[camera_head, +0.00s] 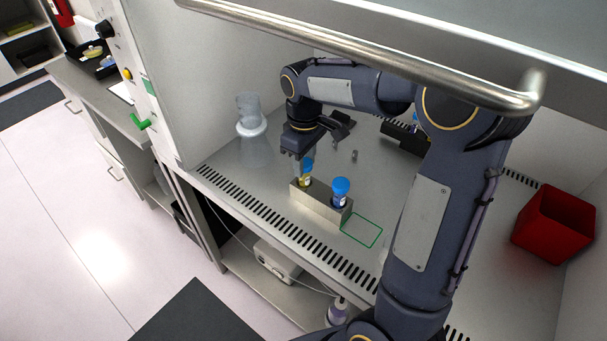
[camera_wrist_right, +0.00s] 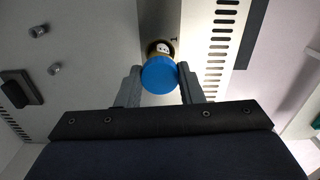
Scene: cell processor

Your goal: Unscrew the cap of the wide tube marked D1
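A short metal rack (camera_head: 317,206) holds two tubes with blue caps. The left tube (camera_head: 305,182) has a yellow label, and the right tube (camera_head: 339,199) has a dark blue label. I cannot read D1 on either. My right gripper (camera_head: 304,156) points down at the yellow-labelled tube. In the right wrist view its fingers (camera_wrist_right: 160,76) stand on both sides of that tube's blue cap (camera_wrist_right: 159,75), apparently touching it. The cap sits on the tube, which stands upright in the rack. My left gripper is not in view.
A clear flask (camera_head: 252,130) stands at the left of the cabinet floor. A green outline (camera_head: 363,231) marks bare floor right of the rack. A red bin (camera_head: 553,225) stands at the far right. A metal bar (camera_head: 370,52) crosses above my arm.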

